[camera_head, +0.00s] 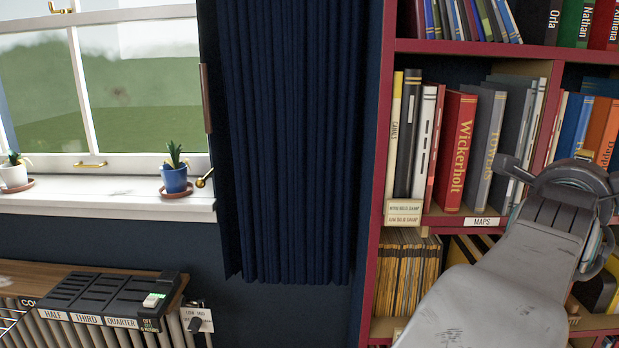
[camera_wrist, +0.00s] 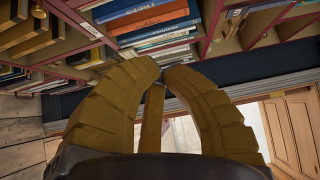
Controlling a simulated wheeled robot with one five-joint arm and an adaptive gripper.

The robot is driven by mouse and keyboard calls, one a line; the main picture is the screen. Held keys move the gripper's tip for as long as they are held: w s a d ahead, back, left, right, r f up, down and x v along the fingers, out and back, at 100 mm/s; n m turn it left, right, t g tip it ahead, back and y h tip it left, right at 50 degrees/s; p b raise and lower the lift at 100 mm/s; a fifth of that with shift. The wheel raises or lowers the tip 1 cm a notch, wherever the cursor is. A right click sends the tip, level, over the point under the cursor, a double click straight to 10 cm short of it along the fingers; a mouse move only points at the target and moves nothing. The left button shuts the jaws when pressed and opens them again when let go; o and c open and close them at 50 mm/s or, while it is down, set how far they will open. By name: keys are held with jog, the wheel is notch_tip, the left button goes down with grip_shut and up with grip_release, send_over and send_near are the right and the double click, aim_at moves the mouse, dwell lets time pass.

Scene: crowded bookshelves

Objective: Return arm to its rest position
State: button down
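My grey arm (camera_head: 510,285) rises from the lower right of the head view, in front of the red bookshelf (camera_head: 387,150). Its far end stands near the right edge, by the shelf labelled MAPS. My gripper's fingers do not show clearly there. In the wrist view my gripper (camera_wrist: 162,72) has two ribbed brown-yellow fingers that curve inward, with their tips together or nearly so. A narrow brown strip shows in the gap between them, and I cannot tell what it is. No object is seen between the tips.
Upright books, among them a red Wickerholt book (camera_head: 455,150), fill the shelves close to my arm. A dark blue curtain (camera_head: 290,140) hangs at the centre. A blue plant pot (camera_head: 174,179) stands on the windowsill (camera_head: 110,200), above a radiator with a black switch panel (camera_head: 110,300).

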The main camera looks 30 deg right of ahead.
jog(key=w+a+f+n+t+y+p, duration=0.3)
jog(key=w+a+f+n+y+p, duration=0.15)
jog(key=w+a+n, duration=0.35)
jog(key=w+a+f+n+t+y+p, duration=0.25)
jog(key=w+a+n+y+p, duration=0.25)
jog(key=w+a+n, duration=0.4)
jog(key=w+a+f+n+g+y+p, duration=0.1)
jog(key=a+f+n+y+p, duration=0.15)
jog(key=a, duration=0.35)
jog(key=w+a+f+n+y+p, duration=0.1)
jog(key=a+f+n+y+p, duration=0.1)
jog(key=a+n, duration=0.3)
jog(key=s+a+f+n+g+y+p, duration=0.1)
jog(key=s+a+n+g+y+p, duration=0.1)
jog(key=s+a+n, duration=0.2)
jog(key=s+a+f+n+g+y+p, duration=0.1)
jog(key=s+a+n, duration=0.3)
jog(key=a, duration=0.5)
jog(key=shift+f+n+g+y+p, duration=0.4)
jog(key=shift+f+n+g+p, duration=0.2)
jog(key=shift+p, duration=0.25)
